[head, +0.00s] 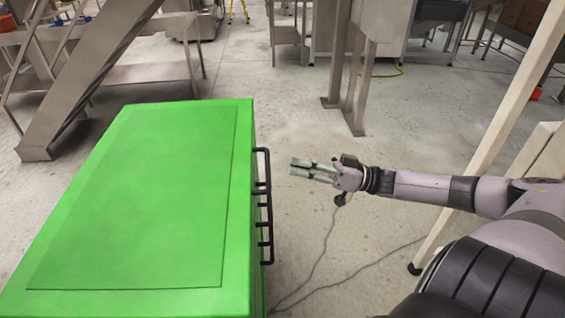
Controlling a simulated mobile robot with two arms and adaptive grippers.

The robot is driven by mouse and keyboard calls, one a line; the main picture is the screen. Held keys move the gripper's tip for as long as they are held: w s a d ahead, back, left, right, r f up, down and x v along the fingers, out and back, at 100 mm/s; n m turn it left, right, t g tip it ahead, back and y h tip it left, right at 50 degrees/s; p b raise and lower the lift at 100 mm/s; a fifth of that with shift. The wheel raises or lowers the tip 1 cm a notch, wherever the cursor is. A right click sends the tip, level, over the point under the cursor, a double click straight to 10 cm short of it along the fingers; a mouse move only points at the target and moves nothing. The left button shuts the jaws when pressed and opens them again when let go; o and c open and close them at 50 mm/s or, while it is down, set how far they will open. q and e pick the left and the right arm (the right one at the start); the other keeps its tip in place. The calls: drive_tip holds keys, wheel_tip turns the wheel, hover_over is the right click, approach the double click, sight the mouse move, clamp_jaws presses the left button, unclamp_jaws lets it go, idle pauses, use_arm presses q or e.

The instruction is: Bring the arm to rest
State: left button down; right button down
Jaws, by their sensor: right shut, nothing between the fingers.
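My right arm comes in from the right, stretched out across the picture above the concrete floor. Its gripper (301,171) points left toward the green cabinet and is shut with nothing in it. The fingertips are a little to the right of the cabinet's black handles, with a gap in the picture between them. My left gripper is not in view.
A green cabinet (70,290) with a flat, bare top fills the lower left. Black handles (268,215) stick out from its right side. Steel legs (352,100) stand behind my gripper. A pale slanted post (490,150) rises at right. Cables lie on the floor.

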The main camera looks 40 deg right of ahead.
drive_tip(key=shift+v, duration=2.1)
